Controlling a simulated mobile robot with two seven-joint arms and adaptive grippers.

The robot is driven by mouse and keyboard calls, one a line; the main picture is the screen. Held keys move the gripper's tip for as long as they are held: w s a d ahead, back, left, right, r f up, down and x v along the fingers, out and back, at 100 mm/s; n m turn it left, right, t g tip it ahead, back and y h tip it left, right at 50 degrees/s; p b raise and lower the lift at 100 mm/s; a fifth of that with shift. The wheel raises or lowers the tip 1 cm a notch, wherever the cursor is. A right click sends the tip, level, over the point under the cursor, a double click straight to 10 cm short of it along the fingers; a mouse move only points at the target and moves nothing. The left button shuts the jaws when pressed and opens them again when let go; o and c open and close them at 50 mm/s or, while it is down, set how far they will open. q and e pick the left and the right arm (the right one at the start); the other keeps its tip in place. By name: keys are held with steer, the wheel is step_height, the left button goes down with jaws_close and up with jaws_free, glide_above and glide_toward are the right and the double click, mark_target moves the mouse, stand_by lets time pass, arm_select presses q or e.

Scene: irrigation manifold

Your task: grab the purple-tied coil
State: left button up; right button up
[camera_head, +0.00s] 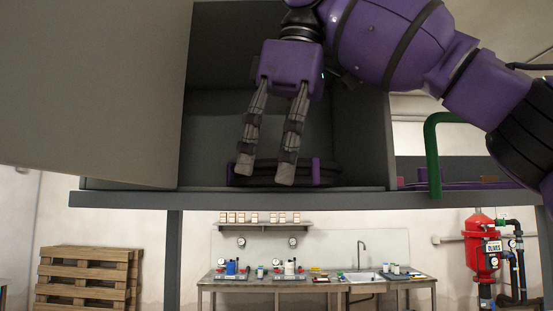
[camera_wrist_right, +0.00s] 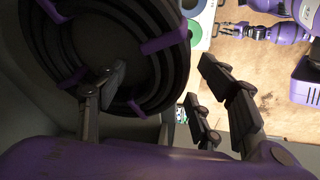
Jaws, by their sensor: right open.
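The coil (camera_head: 329,173) is black with purple ties and lies flat on the floor of a dark open cabinet in the head view. In the right wrist view the coil (camera_wrist_right: 165,75) fills the upper left, with several purple ties. My right gripper (camera_head: 266,172) is open, its fingers pointing down in front of the coil and hiding part of it. In the wrist view my right gripper (camera_wrist_right: 160,88) has one finger over the coil's rings and the others beyond its outer edge. Contact cannot be told. Another purple gripper, apparently my left (camera_wrist_right: 228,30), shows small at the top.
The cabinet (camera_head: 345,188) has a grey door (camera_head: 95,95) standing open at left. A green pipe (camera_head: 432,155) stands to its right on the shelf. Below and behind are a workbench with a sink (camera_head: 365,277), wooden pallets (camera_head: 85,278) and a red tank (camera_head: 480,245).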

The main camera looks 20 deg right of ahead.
steer(key=shift+c, duration=0.5)
jaws_close()
arm_select(q)
steer(key=shift+s+d, duration=0.1)
arm_select(e)
steer(key=shift+a, duration=0.15)
